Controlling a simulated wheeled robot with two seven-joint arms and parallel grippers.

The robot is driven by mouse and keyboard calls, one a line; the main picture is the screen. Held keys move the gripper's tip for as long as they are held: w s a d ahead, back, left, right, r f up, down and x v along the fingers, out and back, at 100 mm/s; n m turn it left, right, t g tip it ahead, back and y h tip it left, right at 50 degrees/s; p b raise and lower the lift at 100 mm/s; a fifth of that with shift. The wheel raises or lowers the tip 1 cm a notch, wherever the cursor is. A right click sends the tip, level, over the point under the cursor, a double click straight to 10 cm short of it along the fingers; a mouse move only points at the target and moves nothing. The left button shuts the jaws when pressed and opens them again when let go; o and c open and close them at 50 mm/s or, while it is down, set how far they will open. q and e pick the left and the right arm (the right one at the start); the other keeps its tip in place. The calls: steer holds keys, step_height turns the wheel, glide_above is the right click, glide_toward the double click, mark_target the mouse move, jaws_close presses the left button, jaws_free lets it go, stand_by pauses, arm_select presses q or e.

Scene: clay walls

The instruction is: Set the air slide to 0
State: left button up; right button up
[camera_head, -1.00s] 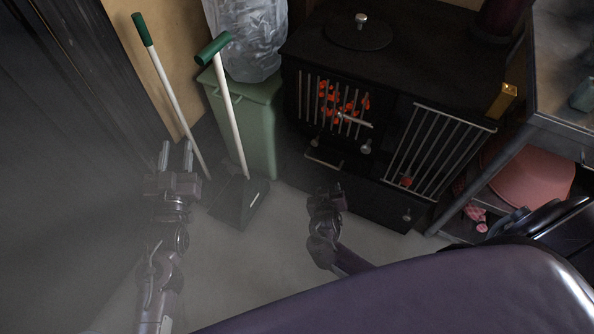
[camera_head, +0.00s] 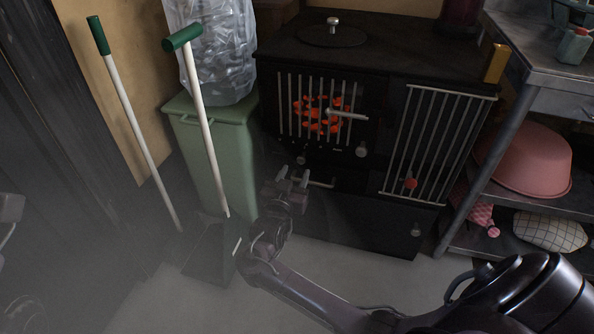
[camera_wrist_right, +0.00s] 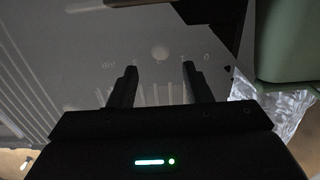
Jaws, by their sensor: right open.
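The black stove (camera_head: 350,208) stands at centre right. On its front, below the barred firebox, sits a small pale knob (camera_head: 300,158), which looks like the air slide's. In the right wrist view the knob (camera_wrist_right: 160,53) shows upside down, between a 0 mark on the right and a blurred label on the left. It stands clear of the 0. My right gripper (camera_head: 293,176) is open and empty, just below the knob. In the wrist view its fingers (camera_wrist_right: 159,69) point toward the knob, one to each side, without visible contact. Part of my left arm shows at the left edge.
A larger knob (camera_head: 362,150) and a handle bar (camera_head: 320,183) are close by on the stove. A green bin (camera_head: 222,150) and a white-handled shovel (camera_head: 205,125) stand left. A metal shelf (camera_head: 510,130) with a pink tub (camera_head: 530,160) stands right.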

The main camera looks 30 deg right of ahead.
mark_target(300, 161)
steer(key=shift+b+x, duration=0.8)
steer(key=shift+x, duration=1.6)
steer(key=shift+a, duration=0.1)
jaws_close()
